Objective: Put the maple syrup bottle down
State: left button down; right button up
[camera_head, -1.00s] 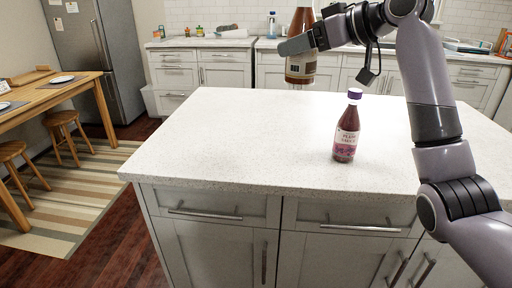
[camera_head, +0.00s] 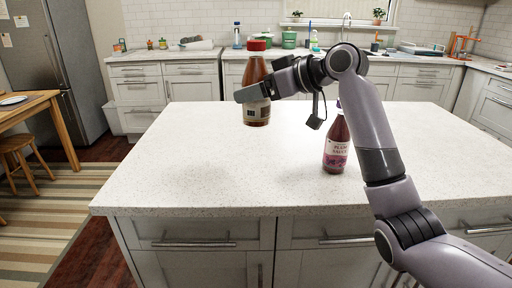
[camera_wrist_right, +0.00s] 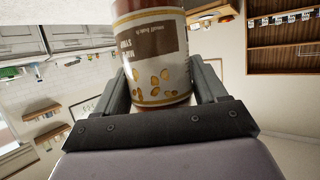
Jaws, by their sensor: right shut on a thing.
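The maple syrup bottle (camera_head: 256,72) is brown with a red cap and a pale label. It is upright over the far part of the white island top. My right gripper (camera_head: 252,93) is shut on its body from the side. The right wrist view also shows the bottle (camera_wrist_right: 158,60) between the two fingers. The bottle's base shows against the countertop, but I cannot tell whether it touches. My left gripper is not in view.
A plum sauce bottle (camera_head: 336,150) with a purple label stands on the island top (camera_head: 190,165), right of the syrup bottle and nearer to me, partly behind my right arm. The left and middle of the top are clear. A wooden table (camera_head: 40,105) stands at left.

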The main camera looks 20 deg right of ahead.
aim_at(257, 121)
notch_tip(257, 121, down, 7)
jog(key=shift+f, duration=0.1)
jog(key=shift+f+b, duration=0.4)
jog(key=shift+f, duration=2)
jog(key=shift+f, duration=0.15)
jog(key=o, duration=1.4)
jog(key=shift+o, duration=0.2)
